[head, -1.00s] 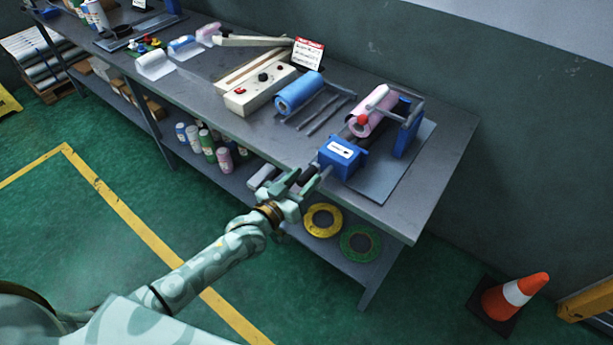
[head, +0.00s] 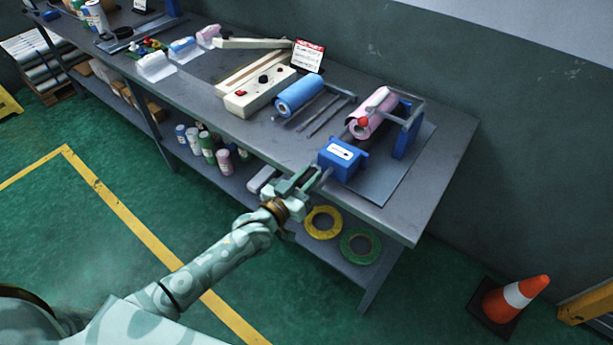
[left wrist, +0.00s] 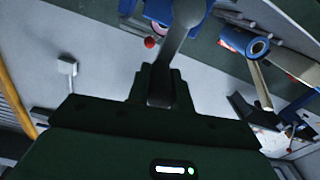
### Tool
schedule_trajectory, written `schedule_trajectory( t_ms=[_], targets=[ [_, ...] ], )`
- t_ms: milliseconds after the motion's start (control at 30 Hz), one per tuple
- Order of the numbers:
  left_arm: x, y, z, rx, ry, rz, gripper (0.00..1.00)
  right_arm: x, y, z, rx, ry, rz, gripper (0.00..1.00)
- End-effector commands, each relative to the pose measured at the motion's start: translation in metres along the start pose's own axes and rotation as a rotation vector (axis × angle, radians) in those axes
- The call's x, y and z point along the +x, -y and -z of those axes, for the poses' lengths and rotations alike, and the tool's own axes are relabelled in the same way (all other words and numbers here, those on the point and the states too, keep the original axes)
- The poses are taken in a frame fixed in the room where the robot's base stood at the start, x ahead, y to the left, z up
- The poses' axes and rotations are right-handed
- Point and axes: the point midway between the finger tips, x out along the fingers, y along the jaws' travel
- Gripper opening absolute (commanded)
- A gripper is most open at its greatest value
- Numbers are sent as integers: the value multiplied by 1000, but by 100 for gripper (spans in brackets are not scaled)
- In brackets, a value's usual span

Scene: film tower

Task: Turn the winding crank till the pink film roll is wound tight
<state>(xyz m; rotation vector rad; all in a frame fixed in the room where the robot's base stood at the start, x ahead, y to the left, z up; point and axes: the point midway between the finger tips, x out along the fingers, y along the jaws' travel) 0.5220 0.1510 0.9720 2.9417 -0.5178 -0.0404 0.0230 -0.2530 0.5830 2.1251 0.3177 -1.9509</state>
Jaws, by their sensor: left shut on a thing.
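The pink film roll (head: 376,108) lies on the winder at the right end of the bench, held by a grey arm and a blue upright (head: 406,136). A red ball knob (head: 363,121) shows at its near end. The winder's blue box (head: 342,158) stands at the bench's front edge. My left gripper (head: 308,180) is just in front of this box, shut on the winding crank. In the left wrist view the crank's grey arm (left wrist: 181,38) runs down between my fingers. The fingers hide most of the crank's grip. My right gripper is out of view.
A blue roll (head: 299,94) and a cream sealer (head: 260,92) lie left of the winder. A cone (head: 516,297) stands on the floor at right.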

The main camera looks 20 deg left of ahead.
Motion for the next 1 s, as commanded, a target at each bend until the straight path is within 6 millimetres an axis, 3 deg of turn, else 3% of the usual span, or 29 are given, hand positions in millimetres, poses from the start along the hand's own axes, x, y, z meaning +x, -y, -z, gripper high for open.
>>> schedule_trajectory(
  t_ms=[500,1000],
  targets=[
    [0,-27,-11,389,2,0,0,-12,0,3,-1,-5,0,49],
    [-1,-50,-40,864,4,-1,0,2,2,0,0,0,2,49]
  ],
)
